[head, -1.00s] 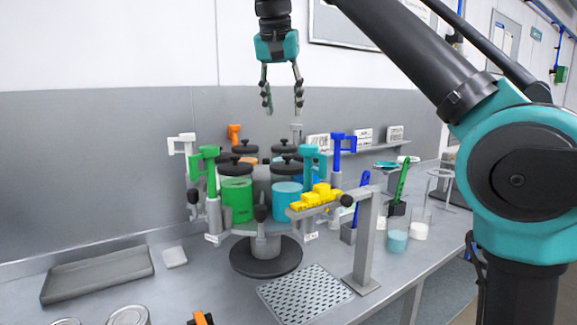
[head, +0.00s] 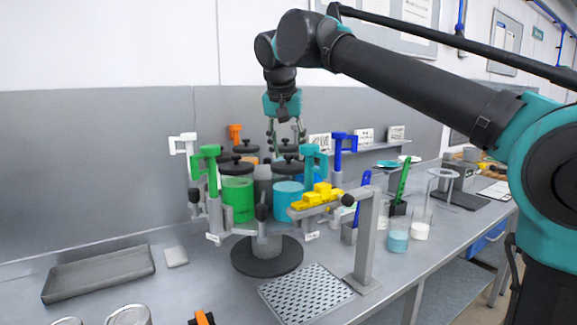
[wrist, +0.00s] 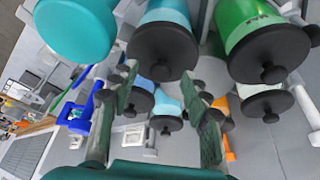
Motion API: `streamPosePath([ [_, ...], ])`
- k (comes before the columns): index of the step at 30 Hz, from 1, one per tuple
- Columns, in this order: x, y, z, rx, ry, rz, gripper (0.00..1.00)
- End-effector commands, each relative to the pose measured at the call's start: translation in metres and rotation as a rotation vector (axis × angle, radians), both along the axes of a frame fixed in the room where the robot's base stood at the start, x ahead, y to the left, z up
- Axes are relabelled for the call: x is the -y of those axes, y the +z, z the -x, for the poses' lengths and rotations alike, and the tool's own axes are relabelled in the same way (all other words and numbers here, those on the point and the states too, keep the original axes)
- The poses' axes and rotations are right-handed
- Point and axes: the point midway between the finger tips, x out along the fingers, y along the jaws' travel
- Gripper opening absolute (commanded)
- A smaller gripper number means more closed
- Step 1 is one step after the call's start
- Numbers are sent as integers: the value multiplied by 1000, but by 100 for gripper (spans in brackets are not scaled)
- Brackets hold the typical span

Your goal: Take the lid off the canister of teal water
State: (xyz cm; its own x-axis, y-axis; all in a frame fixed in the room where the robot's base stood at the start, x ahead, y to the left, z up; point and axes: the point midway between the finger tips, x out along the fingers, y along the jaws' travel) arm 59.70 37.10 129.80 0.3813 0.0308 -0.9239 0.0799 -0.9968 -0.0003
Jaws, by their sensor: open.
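The canister of teal water (head: 288,203) stands at the front right of a round carousel, with its black knobbed lid (head: 287,168) on. In the wrist view a light-blue canister with a black lid (wrist: 162,52), apparently the same one, shows at the top centre. My gripper (head: 287,142) is open and points down above the carousel, just over the lids; its fingertips partly overlap the rear lids in the head view. In the wrist view my two fingers (wrist: 165,92) are spread, with nothing visibly held between them. Whether they touch any lid cannot be told.
A green canister (head: 238,202) stands left of the teal one. Coloured clamps, such as the teal clamp (head: 311,160) and green clamp (head: 209,160), rise around the carousel. A perforated mat (head: 305,293) and grey tray (head: 97,274) lie in front.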

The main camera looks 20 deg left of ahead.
Motion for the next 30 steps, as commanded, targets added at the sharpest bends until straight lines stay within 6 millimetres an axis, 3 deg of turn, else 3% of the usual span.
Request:
streamPosePath([
  [9, 0, -5, -2, 0, 0, 0, 46],
  [20, 0, -5, -2, 0, 0, 0, 2],
  [30, 1, -2, -3, 0, -1, 0, 0],
])
